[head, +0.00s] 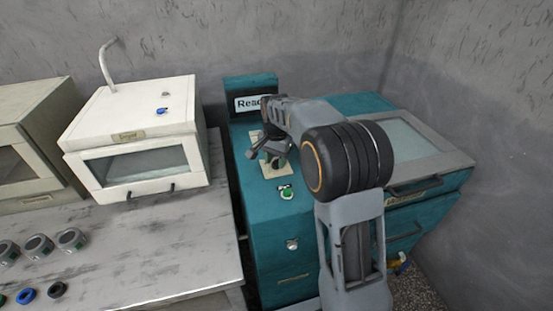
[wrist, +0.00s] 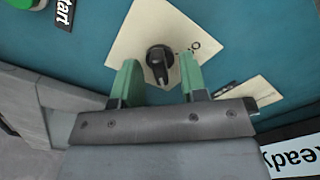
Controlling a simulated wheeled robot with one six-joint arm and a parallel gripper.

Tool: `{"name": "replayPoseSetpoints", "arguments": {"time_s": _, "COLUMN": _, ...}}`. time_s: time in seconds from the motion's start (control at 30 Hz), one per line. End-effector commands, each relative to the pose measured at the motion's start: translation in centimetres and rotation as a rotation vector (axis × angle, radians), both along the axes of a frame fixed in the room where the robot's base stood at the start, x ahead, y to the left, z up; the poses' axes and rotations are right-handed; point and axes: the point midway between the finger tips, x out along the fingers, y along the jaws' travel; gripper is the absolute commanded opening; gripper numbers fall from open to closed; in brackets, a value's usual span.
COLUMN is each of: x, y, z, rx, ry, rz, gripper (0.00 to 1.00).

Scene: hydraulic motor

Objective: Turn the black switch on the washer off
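The black switch (wrist: 159,62) is a round knob on a cream plate (wrist: 135,38) fixed to the teal washer (head: 262,225). In the wrist view my gripper (wrist: 159,76) is open, with one green fingertip on each side of the switch and a gap on both sides. I cannot tell whether the fingertips are down level with the knob. In the head view my gripper (head: 272,158) is over the cream plate and hides most of the switch.
The green start button (head: 287,192) is on the washer in front of the plate. The Ready sign (head: 248,103) stands up behind my gripper. A white box with a glass door (head: 133,140) stands on the table to the left.

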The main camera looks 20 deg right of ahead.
Motion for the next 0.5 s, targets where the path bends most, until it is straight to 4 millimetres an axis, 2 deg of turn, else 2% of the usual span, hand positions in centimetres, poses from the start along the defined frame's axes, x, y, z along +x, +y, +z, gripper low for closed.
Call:
{"name": "replayPoseSetpoints", "arguments": {"time_s": 0.17, "x": 0.0, "y": 0.01, "z": -0.01, "rx": 0.0, "ry": 0.0, "rz": 0.0, "gripper": 0.39}}
{"name": "replayPoseSetpoints", "arguments": {"time_s": 0.5, "x": 0.0, "y": 0.01, "z": 0.0, "rx": 0.0, "ry": 0.0, "rz": 0.0, "gripper": 0.08}}
